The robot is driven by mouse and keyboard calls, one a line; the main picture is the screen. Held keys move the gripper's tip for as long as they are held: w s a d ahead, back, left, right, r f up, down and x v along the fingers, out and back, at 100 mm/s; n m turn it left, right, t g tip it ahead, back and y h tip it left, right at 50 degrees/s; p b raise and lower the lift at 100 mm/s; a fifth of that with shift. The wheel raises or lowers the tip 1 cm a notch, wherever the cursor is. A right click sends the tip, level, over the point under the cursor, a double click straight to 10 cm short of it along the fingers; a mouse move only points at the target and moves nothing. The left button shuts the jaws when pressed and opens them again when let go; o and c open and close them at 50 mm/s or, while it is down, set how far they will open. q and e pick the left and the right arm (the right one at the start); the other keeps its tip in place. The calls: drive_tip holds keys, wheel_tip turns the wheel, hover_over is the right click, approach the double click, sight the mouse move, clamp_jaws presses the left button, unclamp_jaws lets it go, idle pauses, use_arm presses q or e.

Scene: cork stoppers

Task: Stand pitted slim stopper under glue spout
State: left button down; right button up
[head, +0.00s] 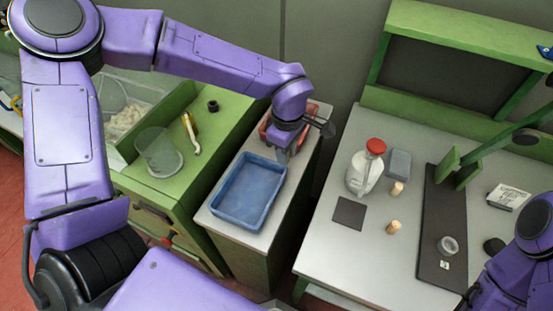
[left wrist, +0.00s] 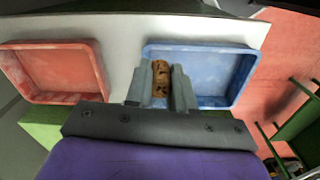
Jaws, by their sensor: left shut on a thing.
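My left gripper (head: 286,152) is over the stand, at the far end of the blue tray. In the left wrist view the left gripper (left wrist: 158,90) is shut on a brown cork stopper (left wrist: 160,80) with dark pits. The stopper is slim and lies lengthwise between the fingers, above the blue tray's near side in that view. In the head view I cannot make the stopper out. I cannot clearly identify a glue spout; a white bottle (head: 362,176) with a red cap stands on the grey table. My right gripper is not in view.
The blue tray (head: 218,212) looks empty; a red tray (head: 318,113) is behind it. On the grey table (head: 325,258) are two pale stoppers (head: 397,188) (head: 393,227), a dark square mat (head: 348,213), a grey block (head: 399,163), and a dark strip (head: 432,220) bearing a clear cup (head: 447,246).

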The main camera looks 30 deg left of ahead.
use_arm(q)
drive_tip(key=w+a+f+b, duration=0.1)
drive_tip(key=w+f, duration=0.1)
drive_tip(key=w+a+f+b, duration=0.1)
drive_tip(key=w+f+b, duration=0.1)
drive_tip(key=w+a+f+b, duration=0.1)
drive_tip(key=w+f+b, duration=0.1)
drive_tip(key=f, duration=0.1)
drive_tip(key=shift+w+a, duration=0.1)
drive_tip(key=shift+a, duration=0.2)
drive_tip(key=shift+a+f+b, duration=0.3)
drive_tip(key=shift+a+b, duration=0.05)
drive_tip(key=shift+b, duration=0.1)
wheel_tip(320, 180, down, 3)
drive_tip(key=b, duration=0.3)
drive_tip(key=shift+w+a, duration=0.1)
drive_tip(key=shift+w+f, duration=0.1)
drive_tip(key=shift+f, duration=0.1)
drive_tip(key=shift+w+r, duration=0.1)
drive_tip(key=shift+r, duration=0.1)
drive_tip(key=shift+s+f, duration=0.1)
drive_tip(key=shift+s, duration=0.1)
drive_tip(key=c, duration=1.2)
unclamp_jaws()
drive_tip(key=shift+c, duration=0.2)
drive_tip(key=shift+w, duration=0.1)
